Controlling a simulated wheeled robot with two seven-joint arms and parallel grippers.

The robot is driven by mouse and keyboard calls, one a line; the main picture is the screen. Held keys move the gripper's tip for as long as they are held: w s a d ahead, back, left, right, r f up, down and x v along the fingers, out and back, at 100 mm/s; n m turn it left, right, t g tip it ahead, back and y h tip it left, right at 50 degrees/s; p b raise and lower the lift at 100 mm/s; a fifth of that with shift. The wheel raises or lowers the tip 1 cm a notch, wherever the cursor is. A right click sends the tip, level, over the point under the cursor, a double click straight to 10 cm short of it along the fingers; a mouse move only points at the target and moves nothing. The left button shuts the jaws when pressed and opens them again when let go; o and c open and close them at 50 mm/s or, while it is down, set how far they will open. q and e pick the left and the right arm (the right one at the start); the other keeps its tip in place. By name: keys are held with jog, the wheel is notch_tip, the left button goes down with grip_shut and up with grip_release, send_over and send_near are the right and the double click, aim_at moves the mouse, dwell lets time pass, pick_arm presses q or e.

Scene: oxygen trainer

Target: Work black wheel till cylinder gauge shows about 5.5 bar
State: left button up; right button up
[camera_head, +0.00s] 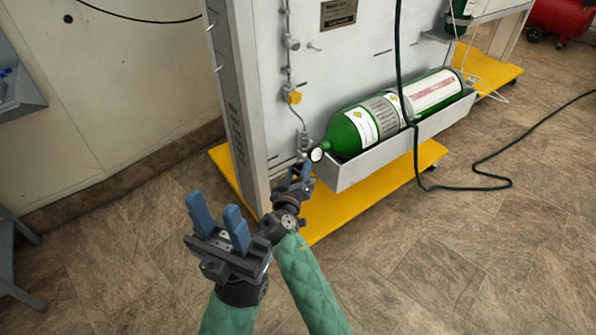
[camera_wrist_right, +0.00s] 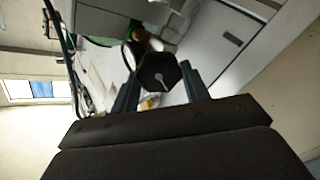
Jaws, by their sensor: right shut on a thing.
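The green cylinder (camera_head: 375,125) lies in a grey trough on the trainer. A small round gauge (camera_head: 316,154) with a white face sits at its valve end; it also shows edge-on in the right wrist view (camera_wrist_right: 128,55). Its reading is too small to tell. The black wheel (camera_wrist_right: 160,72) is a faceted knob with a pale pointer mark, between the fingers of my right gripper (camera_wrist_right: 159,90). My right gripper is shut on the wheel, just below the gauge in the head view (camera_head: 296,174). My left gripper (camera_head: 218,220) is open and empty, in front of the trainer.
A yellow base (camera_head: 350,195) runs under the trough. A dark hose (camera_head: 405,80) hangs across the cylinder and trails over the floor at right. The floor in front is clear.

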jog(key=o, duration=1)
jog(key=shift+v, duration=3.9)
